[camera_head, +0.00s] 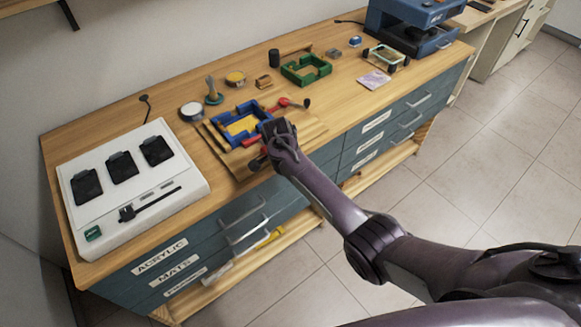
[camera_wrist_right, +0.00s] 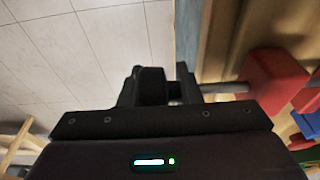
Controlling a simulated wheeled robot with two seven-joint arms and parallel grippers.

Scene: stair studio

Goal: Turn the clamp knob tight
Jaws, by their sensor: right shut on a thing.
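A blue clamp frame (camera_head: 222,128) with a yellow piece inside lies on a wooden board near the front edge of the workbench. In the right wrist view a metal rod (camera_wrist_right: 222,88) runs from a red block (camera_wrist_right: 275,80) to the dark clamp knob (camera_wrist_right: 150,86). My right gripper (camera_head: 262,160) reaches in from the lower right at the bench's front edge. It is shut on the knob, with the fingers hiding much of it. A second red part (camera_head: 287,103) with a black end sits at the frame's far right. My left gripper is not in view.
A white panel (camera_head: 130,220) with black pads lies at the left of the bench. A green frame (camera_head: 306,69), a yellow-topped tin (camera_head: 235,79) and a white-topped tin (camera_head: 191,111) stand behind the clamp. A blue machine (camera_head: 410,28) is at the back right.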

